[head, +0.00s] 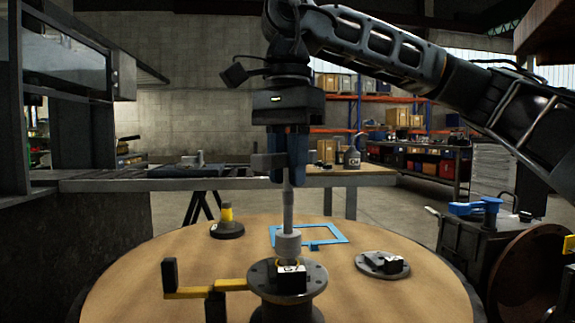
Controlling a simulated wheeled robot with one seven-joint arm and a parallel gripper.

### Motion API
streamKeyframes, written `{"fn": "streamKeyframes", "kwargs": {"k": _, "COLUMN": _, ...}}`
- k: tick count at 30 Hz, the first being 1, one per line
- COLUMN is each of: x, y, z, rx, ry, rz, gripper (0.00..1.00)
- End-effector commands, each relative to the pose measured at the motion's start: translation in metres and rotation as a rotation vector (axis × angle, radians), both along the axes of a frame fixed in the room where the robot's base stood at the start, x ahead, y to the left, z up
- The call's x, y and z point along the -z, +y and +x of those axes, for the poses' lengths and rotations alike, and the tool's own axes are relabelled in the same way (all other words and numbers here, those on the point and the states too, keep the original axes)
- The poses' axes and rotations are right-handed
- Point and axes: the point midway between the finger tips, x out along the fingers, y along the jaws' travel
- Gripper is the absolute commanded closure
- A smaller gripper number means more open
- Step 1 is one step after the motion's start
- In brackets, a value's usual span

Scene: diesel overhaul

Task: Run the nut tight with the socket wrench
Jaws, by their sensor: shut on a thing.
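My gripper (289,172) hangs pointing down over the round table, with its blue fingers shut on the upper part of the socket wrench (288,208). The wrench is upright, with a grey shaft and a wider pale socket (288,243) at its lower end. The socket is over the dark flanged housing (262,278), which has several bolt holes and a small "G7" tag (291,269). A brass-coloured ring shows at the socket's foot. The nut is hidden, and I cannot tell whether the socket is seated on it.
A yellow crank (205,290) with a black grip sticks out left of the housing. The tan round table (130,290) also bears a yellow-topped stand (227,222), a blue frame (335,228) and a grey disc with a dark block (382,265). A bench (110,184) runs behind.

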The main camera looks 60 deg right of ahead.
Motion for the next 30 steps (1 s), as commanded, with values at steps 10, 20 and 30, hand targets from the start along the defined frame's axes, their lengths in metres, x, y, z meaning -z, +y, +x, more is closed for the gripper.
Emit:
{"fn": "streamKeyframes", "kwargs": {"k": 10, "x": -0.0009, "y": 0.0001, "z": 0.0004, "rx": -0.285, "ry": -0.001, "rz": 0.002, "gripper": 1.0}}
{"fn": "streamKeyframes", "kwargs": {"k": 20, "x": -0.0002, "y": 0.0, "z": 0.0007, "rx": -0.563, "ry": -0.001, "rz": 0.002, "gripper": 1.0}}
{"fn": "streamKeyframes", "kwargs": {"k": 30, "x": 0.0004, "y": -0.0003, "z": 0.0007, "rx": -0.844, "ry": -0.001, "rz": 0.002, "gripper": 1.0}}
